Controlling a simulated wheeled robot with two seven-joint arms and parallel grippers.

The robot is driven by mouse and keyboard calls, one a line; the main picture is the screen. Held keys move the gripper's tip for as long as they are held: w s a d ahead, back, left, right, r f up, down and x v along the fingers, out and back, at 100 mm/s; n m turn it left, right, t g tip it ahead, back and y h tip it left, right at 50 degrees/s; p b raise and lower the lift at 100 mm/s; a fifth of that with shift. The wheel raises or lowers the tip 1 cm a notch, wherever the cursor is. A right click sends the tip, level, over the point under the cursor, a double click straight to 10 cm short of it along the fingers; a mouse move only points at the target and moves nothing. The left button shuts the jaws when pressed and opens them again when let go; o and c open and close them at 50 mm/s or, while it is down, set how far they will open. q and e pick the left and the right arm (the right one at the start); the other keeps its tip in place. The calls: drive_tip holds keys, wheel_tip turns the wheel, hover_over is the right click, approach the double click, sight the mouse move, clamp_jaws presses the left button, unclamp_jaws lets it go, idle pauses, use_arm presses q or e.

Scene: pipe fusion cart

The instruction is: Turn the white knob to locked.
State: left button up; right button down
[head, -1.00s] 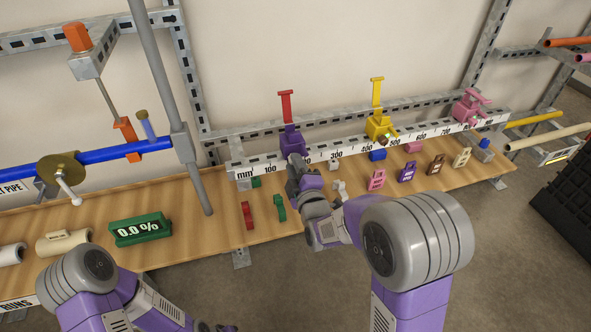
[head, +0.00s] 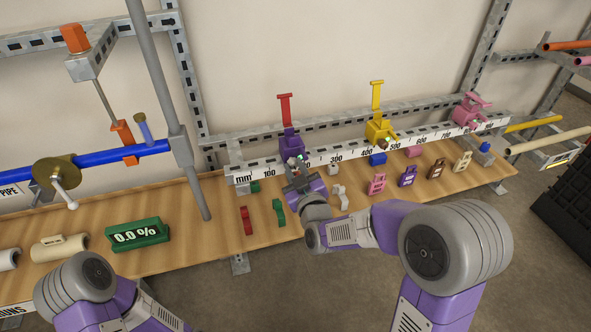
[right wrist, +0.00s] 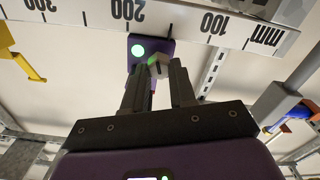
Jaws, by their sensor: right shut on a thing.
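The purple clamp carriage (head: 289,141) with a red upright handle sits on the scaled rail (head: 248,172), between the 100 and 300 marks. The small white knob (right wrist: 157,62) is beside that light, partly hidden by my fingers. My right gripper (head: 297,165) is in front of the carriage, with its fingers (right wrist: 157,76) closed around the knob. Any lock marking is too small to read. My left gripper is out of view.
A yellow clamp (head: 380,130) and a pink clamp (head: 469,108) sit further right on the rail. Small coloured tags and blocks lie on the wooden shelf (head: 190,233). A green display (head: 138,234) reads 0.0 %. A grey post (head: 160,95) stands to the left.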

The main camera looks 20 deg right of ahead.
drive_tip(key=shift+d+m, duration=0.1)
drive_tip(key=shift+m, duration=0.5)
drive_tip(key=shift+r, duration=0.1)
drive_tip(key=c, duration=0.9)
unclamp_jaws()
